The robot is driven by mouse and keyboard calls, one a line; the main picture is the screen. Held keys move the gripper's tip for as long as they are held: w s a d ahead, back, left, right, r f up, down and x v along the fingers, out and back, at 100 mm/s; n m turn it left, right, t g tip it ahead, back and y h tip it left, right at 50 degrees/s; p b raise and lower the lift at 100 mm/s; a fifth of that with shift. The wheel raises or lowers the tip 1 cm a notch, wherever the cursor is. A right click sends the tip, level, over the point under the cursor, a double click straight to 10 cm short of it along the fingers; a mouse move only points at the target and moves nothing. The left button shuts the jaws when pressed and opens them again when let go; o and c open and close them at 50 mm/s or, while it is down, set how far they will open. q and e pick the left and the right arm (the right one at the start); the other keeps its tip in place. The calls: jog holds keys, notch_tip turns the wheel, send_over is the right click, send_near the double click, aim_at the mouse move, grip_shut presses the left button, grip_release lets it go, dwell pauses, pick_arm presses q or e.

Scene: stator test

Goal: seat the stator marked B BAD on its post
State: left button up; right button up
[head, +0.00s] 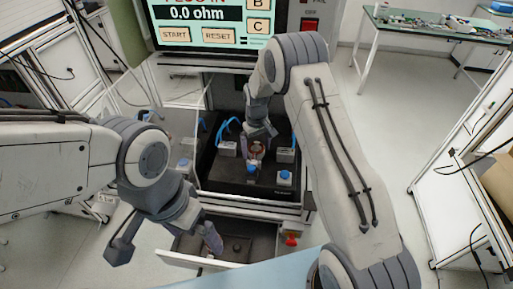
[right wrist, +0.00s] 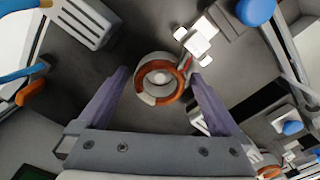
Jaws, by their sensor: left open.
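A stator (head: 256,149) with copper-orange windings and a pale ring sits on the dark test fixture (head: 235,188). It also shows in the right wrist view (right wrist: 160,79), with a white connector (right wrist: 200,38) on a lead beside it. No marking on it is legible. My right gripper (right wrist: 160,76) is open above the stator, one finger on either side, with gaps visible. In the head view that gripper (head: 258,130) is partly hidden by its arm. My left gripper (head: 166,243) is open and empty by the open drawer (head: 190,262) at the front.
A screen (head: 205,22) reads 0.0 ohm, with START and RESET buttons. A red lamp (head: 310,24) stands beside it. Blue-topped clamps (head: 284,175) and blue cables surround the stator. A clear panel (head: 178,125) is at left. A red knob (head: 291,240) is right of the drawer.

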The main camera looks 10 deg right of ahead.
jog(key=shift+r, duration=0.3)
notch_tip(320, 180, up, 10)
jog(key=b, duration=0.3)
jog(key=shift+f, duration=0.15)
dwell(0.4)
notch_tip(320, 180, down, 10)
jog(key=p, duration=0.3)
jog(key=shift+f, duration=0.15)
jog(key=shift+r, duration=0.25)
